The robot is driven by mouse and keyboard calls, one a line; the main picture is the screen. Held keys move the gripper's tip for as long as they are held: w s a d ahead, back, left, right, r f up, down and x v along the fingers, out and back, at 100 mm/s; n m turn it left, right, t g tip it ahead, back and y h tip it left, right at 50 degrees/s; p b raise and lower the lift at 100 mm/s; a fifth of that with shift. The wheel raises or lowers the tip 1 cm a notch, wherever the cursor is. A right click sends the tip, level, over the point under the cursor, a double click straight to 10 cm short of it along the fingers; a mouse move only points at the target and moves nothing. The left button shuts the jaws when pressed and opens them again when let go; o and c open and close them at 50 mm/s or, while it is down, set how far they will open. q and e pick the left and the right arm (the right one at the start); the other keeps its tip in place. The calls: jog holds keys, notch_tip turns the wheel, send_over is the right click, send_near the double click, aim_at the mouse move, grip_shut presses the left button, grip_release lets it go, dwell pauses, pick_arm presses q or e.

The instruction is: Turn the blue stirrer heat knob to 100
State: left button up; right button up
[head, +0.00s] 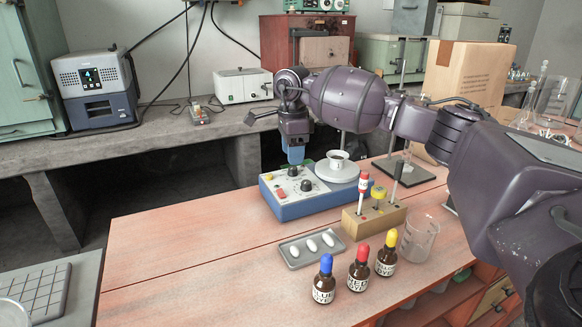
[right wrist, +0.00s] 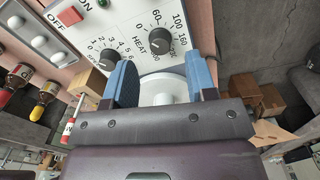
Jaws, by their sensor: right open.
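The blue stirrer (head: 318,207) stands on the bench with a white sloped panel and a round white plate (head: 337,170). Its black heat knob (right wrist: 158,41) shows in the right wrist view, with a scale including 60, 100 and 160 around it. I cannot make out the knob's pointer. A second black knob (right wrist: 108,56) sits to its left. My right gripper (head: 295,158) points down over the panel; its blue fingers are apart and empty. In the wrist view the heat knob lies just beyond and between the fingertips (right wrist: 159,62). My left gripper is not in view.
A wooden block (head: 372,221) with red and yellow-topped items stands beside the stirrer, near a glass beaker (head: 420,238). A tray (head: 311,249) with white ovals and three brown bottles (head: 358,272) are in front. The bench's left part is clear.

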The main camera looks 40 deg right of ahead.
aim_at(293, 168)
jog(key=shift+f, duration=2.05)
jog(key=c, duration=0.9)
